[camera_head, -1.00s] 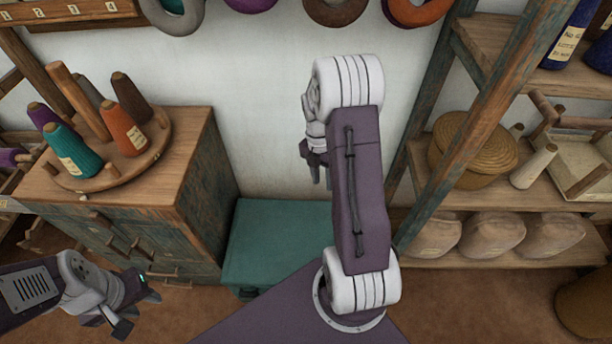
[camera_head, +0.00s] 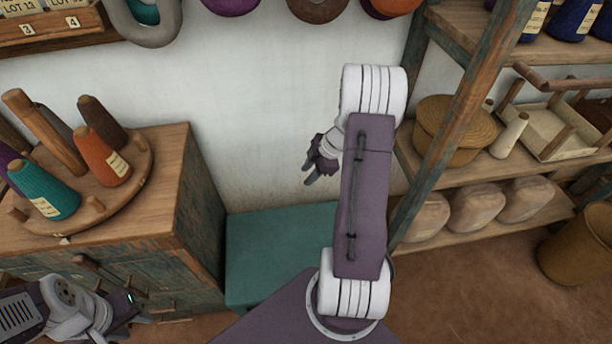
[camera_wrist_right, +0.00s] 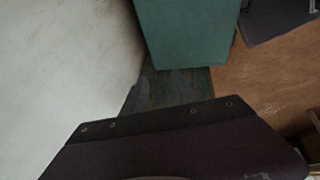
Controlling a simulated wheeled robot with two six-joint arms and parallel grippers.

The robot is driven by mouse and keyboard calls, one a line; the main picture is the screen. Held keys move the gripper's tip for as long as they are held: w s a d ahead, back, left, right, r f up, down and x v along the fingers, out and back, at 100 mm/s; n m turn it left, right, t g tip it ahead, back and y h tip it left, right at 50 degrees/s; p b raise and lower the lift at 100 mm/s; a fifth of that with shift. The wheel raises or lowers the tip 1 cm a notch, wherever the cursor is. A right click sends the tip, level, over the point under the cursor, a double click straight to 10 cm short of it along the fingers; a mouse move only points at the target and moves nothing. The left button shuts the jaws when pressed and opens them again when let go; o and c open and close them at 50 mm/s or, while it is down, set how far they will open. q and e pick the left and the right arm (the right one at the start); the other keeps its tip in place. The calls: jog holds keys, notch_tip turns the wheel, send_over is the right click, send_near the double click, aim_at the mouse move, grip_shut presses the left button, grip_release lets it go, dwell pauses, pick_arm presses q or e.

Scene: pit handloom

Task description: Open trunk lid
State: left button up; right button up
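The trunk is a teal box (camera_head: 282,250) on the floor against the white wall. Its flat lid looks closed, and my right arm and base hide its right and front parts. It also shows at the top of the right wrist view (camera_wrist_right: 185,32). My right gripper (camera_head: 309,174) is in front of the wall, above the trunk's rear right part and apart from it. Its two fingertips show a small gap and nothing between them. My left gripper (camera_head: 138,318) is at the lower left, before the cabinet, left of the trunk; its fingers look apart and empty.
A wooden cabinet (camera_head: 200,215) stands close against the trunk's left, with a round rack of yarn cones (camera_head: 108,170) on top. Open shelves (camera_head: 480,215) with a basket (camera_head: 452,125) and bundles stand at the right.

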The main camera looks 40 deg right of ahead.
jog(key=shift+x, duration=1.05)
grip_shut()
dwell(0.5)
grip_release()
jog(key=v, duration=0.9)
jog(key=shift+s, duration=0.1)
